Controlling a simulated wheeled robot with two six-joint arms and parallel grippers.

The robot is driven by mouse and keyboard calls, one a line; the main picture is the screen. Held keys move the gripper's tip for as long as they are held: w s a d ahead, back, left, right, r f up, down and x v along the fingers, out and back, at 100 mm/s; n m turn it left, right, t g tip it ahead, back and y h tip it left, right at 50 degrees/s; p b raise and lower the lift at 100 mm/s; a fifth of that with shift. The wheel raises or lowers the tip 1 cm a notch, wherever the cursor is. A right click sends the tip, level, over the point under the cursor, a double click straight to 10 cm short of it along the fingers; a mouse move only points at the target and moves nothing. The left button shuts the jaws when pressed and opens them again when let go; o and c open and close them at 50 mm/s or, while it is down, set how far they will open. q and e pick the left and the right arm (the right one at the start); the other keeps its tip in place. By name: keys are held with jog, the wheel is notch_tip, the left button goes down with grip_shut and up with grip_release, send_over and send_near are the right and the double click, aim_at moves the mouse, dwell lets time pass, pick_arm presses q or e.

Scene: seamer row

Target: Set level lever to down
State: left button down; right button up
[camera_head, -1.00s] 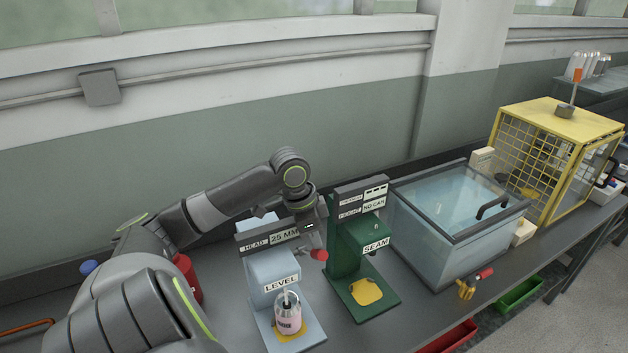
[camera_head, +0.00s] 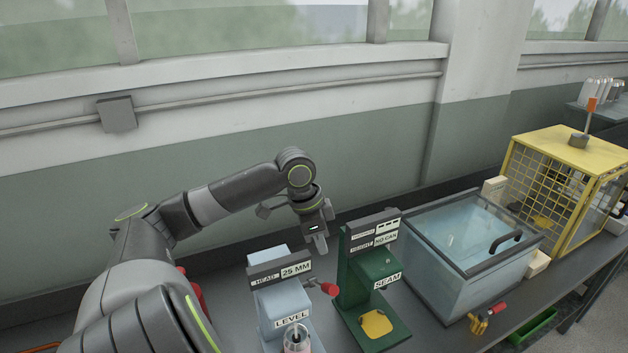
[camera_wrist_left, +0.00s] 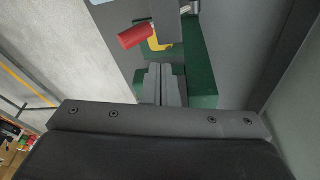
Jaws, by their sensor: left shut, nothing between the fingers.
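The level lever has a red handle (camera_head: 329,288) that sticks out from the right side of the pale blue LEVEL station (camera_head: 284,300), just below its "HEAD 25 MM" sign. It looks roughly sideways; its exact tilt is hard to tell. In the left wrist view the red handle (camera_wrist_left: 136,35) is left of and beyond the fingertips. My left gripper (camera_head: 318,247) is shut and empty, above the handle and apart from it. Its closed fingers show in the wrist view (camera_wrist_left: 165,85). My right gripper is not in view.
A jar (camera_head: 297,338) stands on the LEVEL station's base. The green SEAM station (camera_head: 370,285), reading "NO CAN", stands close on the right. Further right are a clear-sided tank (camera_head: 465,268) and a yellow cage (camera_head: 572,150). The wall runs behind the bench.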

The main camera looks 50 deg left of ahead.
pick_arm(q)
jog(key=d+v, duration=0.1)
jog(key=v, duration=0.5)
jog(key=shift+r+b, duration=0.25)
jog(key=shift+b, duration=0.2)
jog(key=shift+s+a, duration=0.1)
